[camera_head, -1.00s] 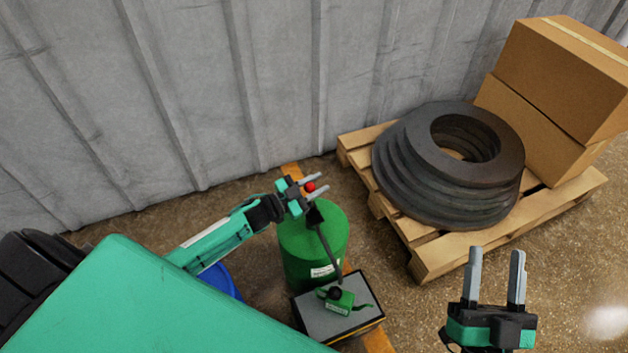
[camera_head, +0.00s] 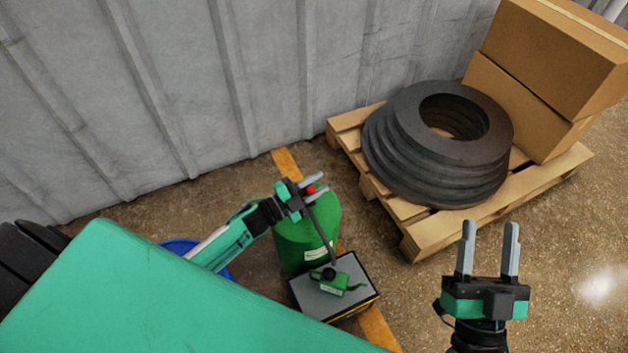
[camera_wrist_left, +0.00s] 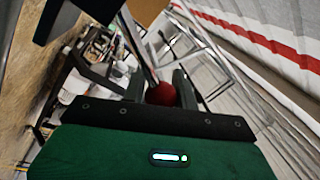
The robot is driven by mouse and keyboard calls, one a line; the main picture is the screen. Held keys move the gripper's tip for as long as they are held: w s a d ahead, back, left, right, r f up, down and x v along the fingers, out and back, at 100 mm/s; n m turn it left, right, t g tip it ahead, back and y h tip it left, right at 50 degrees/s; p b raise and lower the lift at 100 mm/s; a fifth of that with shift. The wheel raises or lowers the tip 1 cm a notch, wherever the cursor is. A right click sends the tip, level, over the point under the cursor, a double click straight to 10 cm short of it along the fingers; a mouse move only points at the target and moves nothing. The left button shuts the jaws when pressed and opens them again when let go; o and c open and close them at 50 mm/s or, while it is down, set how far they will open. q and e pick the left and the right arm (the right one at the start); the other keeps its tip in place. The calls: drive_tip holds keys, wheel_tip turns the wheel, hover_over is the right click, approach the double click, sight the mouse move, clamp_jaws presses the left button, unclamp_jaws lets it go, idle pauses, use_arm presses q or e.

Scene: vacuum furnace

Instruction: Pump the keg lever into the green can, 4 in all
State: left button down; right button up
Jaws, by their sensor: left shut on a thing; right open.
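The green keg (camera_head: 296,247) stands on the floor near the wall. A dark rod (camera_head: 322,238) runs from its top toward the small green can (camera_head: 334,282), which sits on a grey-topped box (camera_head: 312,303). My left gripper (camera_head: 317,187) is over the keg, shut on the lever's red knob (camera_head: 310,189). The red knob also shows between the fingers in the left wrist view (camera_wrist_left: 161,94). The lever's arm is mostly hidden by the gripper. My right gripper (camera_head: 488,248) is open and empty, at the lower right, apart from the keg.
A wooden pallet (camera_head: 420,243) with stacked dark rings (camera_head: 390,165) and cardboard boxes (camera_head: 550,60) stands to the right. A blue container (camera_head: 180,246) is partly hidden behind my left arm. The grey wall (camera_head: 190,90) is behind. Floor between box and right gripper is clear.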

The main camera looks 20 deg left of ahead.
use_arm(q)
drive_tip(key=shift+s+d+f, duration=0.2)
drive_tip(key=shift+f, duration=0.05)
use_arm(e)
drive_tip(key=shift+f, duration=0.35)
use_arm(q)
drive_tip(key=c, duration=1.3)
unclamp_jaws()
drive_tip(key=shift+o, duration=0.9)
drive_tip(key=shift+r, duration=0.1)
drive_tip(key=shift+a, duration=0.1)
use_arm(e)
drive_tip(key=shift+r, duration=0.1)
use_arm(q)
drive_tip(key=shift+s+a, duration=0.2)
drive_tip(key=shift+s, duration=0.1)
drive_tip(key=p+v, duration=0.1)
drive_tip(key=v, duration=0.5)
drive_tip(key=shift+s+a, duration=0.2)
drive_tip(key=shift+s, duration=0.1)
use_arm(e)
drive_tip(key=f+g, duration=0.1)
drive_tip(key=a+f+g, duration=0.1)
drive_tip(key=f, duration=0.1)
drive_tip(key=f+g, duration=0.1)
drive_tip(key=shift+w+a+f, duration=0.25)
drive_tip(key=shift+g, duration=0.3)
